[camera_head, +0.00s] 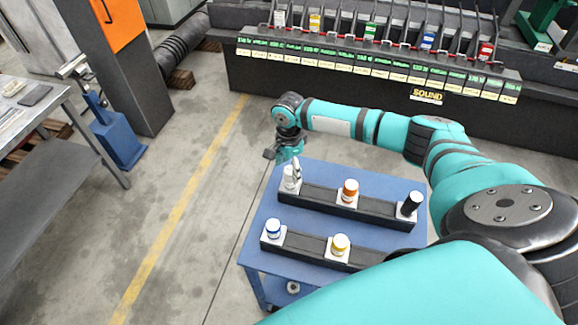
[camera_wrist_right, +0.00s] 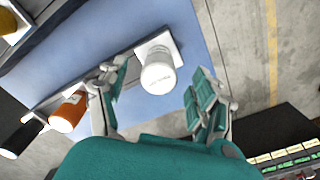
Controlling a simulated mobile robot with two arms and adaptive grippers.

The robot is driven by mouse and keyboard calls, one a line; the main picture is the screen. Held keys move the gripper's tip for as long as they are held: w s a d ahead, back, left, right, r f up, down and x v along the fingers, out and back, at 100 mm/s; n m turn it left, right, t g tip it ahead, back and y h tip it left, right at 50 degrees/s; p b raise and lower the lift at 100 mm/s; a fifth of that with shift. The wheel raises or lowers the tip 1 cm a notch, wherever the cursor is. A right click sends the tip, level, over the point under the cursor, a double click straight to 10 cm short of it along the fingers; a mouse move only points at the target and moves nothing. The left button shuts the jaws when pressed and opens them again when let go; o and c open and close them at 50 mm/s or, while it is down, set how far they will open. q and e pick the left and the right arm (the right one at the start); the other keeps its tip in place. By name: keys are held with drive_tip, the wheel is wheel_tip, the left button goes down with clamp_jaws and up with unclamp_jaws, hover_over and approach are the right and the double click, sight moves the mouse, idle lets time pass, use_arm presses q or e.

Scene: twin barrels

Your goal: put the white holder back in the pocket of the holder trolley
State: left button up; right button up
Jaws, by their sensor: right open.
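The white holder (camera_head: 288,184) stands at the left end of the back black rack on the blue holder trolley (camera_head: 252,262). It looks seated in the end pocket, but how deep it sits cannot be told. It also shows in the right wrist view (camera_wrist_right: 158,76), upright with its square white plate at the rack's end. My right gripper (camera_head: 286,163) is open above it. In the wrist view the two fingers of the gripper (camera_wrist_right: 158,98) are spread on either side of the holder, with gaps visible. My left gripper is out of view.
An orange holder (camera_head: 349,191) and a black holder (camera_head: 412,204) share the back rack. Blue (camera_head: 273,229) and yellow (camera_head: 340,244) holders stand in the front rack. A dark machine rack (camera_head: 370,75) lies behind; a table (camera_head: 45,110) is at left. Floor left of the trolley is clear.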

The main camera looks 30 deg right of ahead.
wheel_tip(320, 180, up, 7)
drive_tip(key=shift+r, duration=0.15)
idle(0.6)
